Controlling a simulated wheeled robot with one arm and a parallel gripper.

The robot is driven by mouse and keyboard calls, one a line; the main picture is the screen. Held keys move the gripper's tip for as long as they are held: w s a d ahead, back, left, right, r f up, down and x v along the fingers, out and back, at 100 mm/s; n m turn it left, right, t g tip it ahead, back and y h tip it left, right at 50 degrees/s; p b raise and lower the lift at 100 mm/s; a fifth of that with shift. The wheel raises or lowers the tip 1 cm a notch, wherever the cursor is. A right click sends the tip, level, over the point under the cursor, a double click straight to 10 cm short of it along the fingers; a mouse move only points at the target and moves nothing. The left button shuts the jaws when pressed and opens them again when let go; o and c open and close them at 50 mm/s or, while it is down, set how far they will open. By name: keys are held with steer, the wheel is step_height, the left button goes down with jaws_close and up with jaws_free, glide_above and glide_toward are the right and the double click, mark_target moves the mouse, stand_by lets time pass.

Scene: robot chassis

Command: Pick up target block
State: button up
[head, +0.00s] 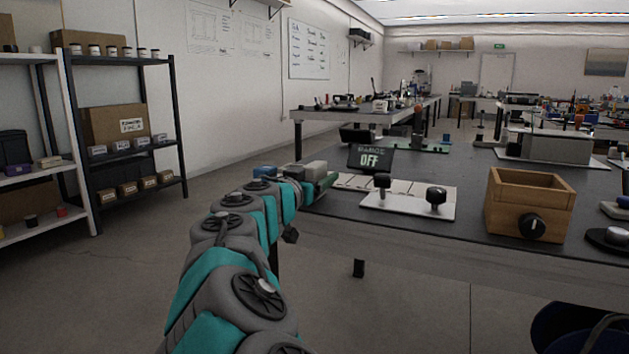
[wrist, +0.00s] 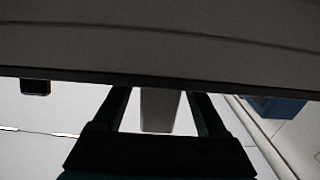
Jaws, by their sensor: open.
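My teal and grey arm reaches to the left end of the near workbench (head: 455,212) in the head view. In the wrist view my gripper (wrist: 158,93) has two dark fingers spread apart. A pale grey upright shape (wrist: 158,112) shows between them; I cannot tell if it is a block or a bench leg. Which block is the target is unclear.
A dark band (wrist: 160,45) fills the top of the wrist view. Shelves (head: 125,130) stand left; floor between is clear.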

steer(key=shift+x, duration=1.1)
steer(key=shift+c, duration=0.3)
jaws_close()
